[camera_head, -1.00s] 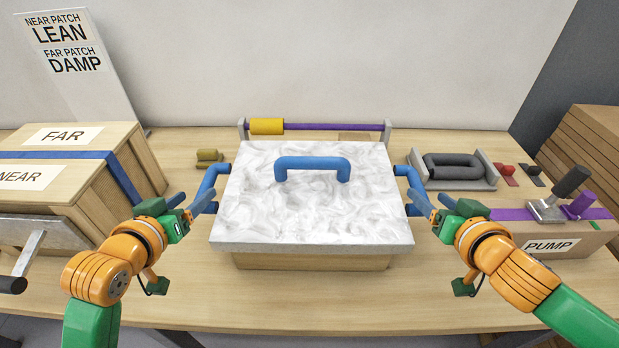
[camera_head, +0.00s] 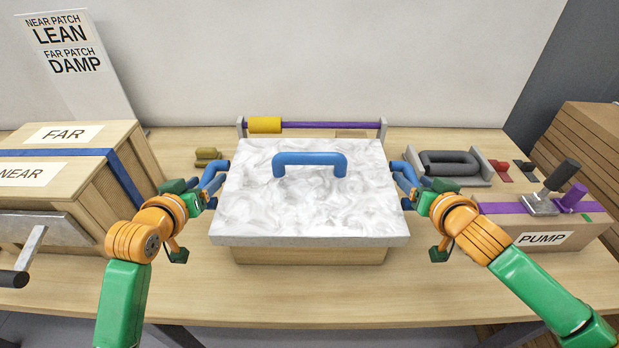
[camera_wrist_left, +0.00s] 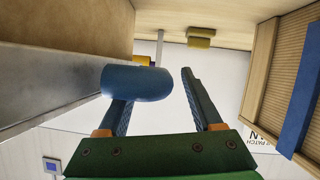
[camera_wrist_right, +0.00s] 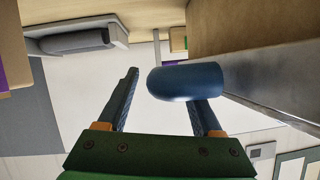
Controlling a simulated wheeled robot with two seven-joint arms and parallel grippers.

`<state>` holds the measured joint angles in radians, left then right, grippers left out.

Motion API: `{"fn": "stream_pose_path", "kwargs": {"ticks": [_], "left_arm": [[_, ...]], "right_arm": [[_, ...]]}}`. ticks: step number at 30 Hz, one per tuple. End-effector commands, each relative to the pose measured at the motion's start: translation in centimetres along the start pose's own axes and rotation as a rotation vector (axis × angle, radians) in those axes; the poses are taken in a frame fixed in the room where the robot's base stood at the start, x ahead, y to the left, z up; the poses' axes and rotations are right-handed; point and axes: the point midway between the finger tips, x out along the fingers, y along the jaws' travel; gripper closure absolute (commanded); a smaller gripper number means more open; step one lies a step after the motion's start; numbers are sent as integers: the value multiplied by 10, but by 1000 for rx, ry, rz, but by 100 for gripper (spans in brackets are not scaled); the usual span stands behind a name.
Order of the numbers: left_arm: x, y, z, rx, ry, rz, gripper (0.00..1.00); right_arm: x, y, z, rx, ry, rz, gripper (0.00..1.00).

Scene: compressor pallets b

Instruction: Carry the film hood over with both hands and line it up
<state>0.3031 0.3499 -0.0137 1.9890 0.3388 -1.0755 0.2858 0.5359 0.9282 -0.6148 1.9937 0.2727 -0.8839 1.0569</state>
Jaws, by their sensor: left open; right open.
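The film hood (camera_head: 310,205), a flat slab with a marbled white top and grey edge, sits level on a wooden box (camera_head: 310,256) at mid-table. It has a blue handle (camera_head: 309,160) on top and blue handles at its left and right sides. My left gripper (camera_head: 214,184) is open at the left side handle, seen close in the left wrist view (camera_wrist_left: 137,83). My right gripper (camera_head: 404,180) is open at the right side handle, also in the right wrist view (camera_wrist_right: 185,81). Each handle overlaps one finger in view; contact is unclear.
A wooden crate (camera_head: 145,160) labelled FAR and NEAR stands left. A purple bar (camera_head: 330,125) with a yellow roller (camera_head: 264,125) runs behind the hood. A PUMP box (camera_head: 590,232) and grey tray (camera_head: 480,181) stand right. The table front is clear.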

Motion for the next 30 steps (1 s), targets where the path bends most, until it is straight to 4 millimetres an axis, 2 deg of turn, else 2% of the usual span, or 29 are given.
{"fn": "stream_pose_path", "kwargs": {"ticks": [9,10,17,30], "left_arm": [[3,0,0,1,0,0,33],[3,0,0,1,0,0,36],[3,0,0,1,0,0,98],[3,0,0,1,0,0,100]], "right_arm": [[3,0,0,-1,0,0,33],[3,0,0,0,0,0,36],[3,0,0,0,0,0,98],[3,0,0,0,0,0,100]]}}
